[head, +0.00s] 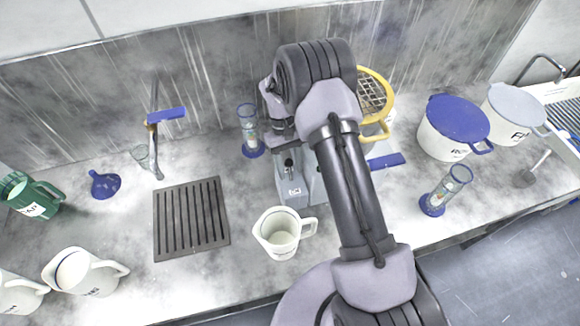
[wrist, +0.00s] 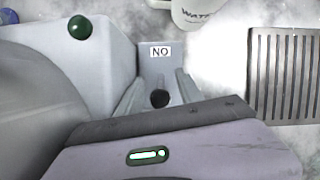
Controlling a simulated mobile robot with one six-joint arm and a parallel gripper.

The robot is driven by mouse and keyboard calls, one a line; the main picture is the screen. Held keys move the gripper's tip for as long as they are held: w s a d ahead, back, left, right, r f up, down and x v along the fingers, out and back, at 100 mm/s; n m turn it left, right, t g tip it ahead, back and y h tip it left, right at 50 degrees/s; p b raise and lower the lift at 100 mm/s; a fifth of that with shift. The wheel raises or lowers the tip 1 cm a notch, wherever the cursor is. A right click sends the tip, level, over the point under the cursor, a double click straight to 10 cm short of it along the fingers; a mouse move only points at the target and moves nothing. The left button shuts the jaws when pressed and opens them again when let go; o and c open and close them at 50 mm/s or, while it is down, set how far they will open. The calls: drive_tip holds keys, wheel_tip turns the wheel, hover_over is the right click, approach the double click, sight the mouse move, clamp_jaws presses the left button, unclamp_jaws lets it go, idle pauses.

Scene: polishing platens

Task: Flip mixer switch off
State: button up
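The mixer's grey body shows in the head view (head: 310,183), mostly behind my arm, and at the left of the wrist view (wrist: 75,55). Its switch has a black ball tip, seen in the head view (head: 289,162) and in the wrist view (wrist: 160,98). A label reading "NO" in the wrist view (wrist: 160,51) is on the grey face beyond the tip. My gripper (wrist: 158,78) is open, with its two fingers on either side of the black tip. I cannot tell whether a finger touches it. A green knob (wrist: 79,27) sits on the body.
A white pitcher (head: 280,236) stands just in front of the mixer. A slotted drain (head: 190,218) lies to the left. A blue-based cylinder (head: 248,130) stands behind left, and a yellow-rimmed sieve (head: 375,93) behind right. White buckets (head: 452,128) stand farther right.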

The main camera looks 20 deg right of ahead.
drive_tip(key=p+v, duration=0.2)
drive_tip(key=v, duration=1.5)
drive_tip(key=shift+r+p, duration=0.3)
drive_tip(key=shift+p, duration=0.1)
drive_tip(key=shift+d, duration=0.1)
drive_tip(key=s+a+r+m+t+y+b, duration=0.1)
drive_tip(key=s+r+m+t+b, duration=0.15)
drive_tip(key=s+b, duration=0.5)
drive_tip(key=s+a+r+m+t+y+b, duration=0.1)
drive_tip(key=s+r+t+b, duration=0.3)
drive_tip(key=s+b, duration=0.35)
drive_tip(key=s+f+m+t+b, duration=0.1)
drive_tip(key=s+f+t+b, duration=0.1)
drive_tip(key=s, duration=0.5)
drive_tip(key=s+a+f+m+t+b, duration=0.1)
drive_tip(key=s+f+m+t+b, duration=0.1)
drive_tip(key=s+f+b, duration=0.2)
drive_tip(key=s+f, duration=0.2)
drive_tip(key=s, duration=0.1)
drive_tip(key=shift+s+a+f+b, duration=0.25)
drive_tip(key=shift+s+f+b, duration=0.05)
drive_tip(key=shift+f+b, duration=0.1)
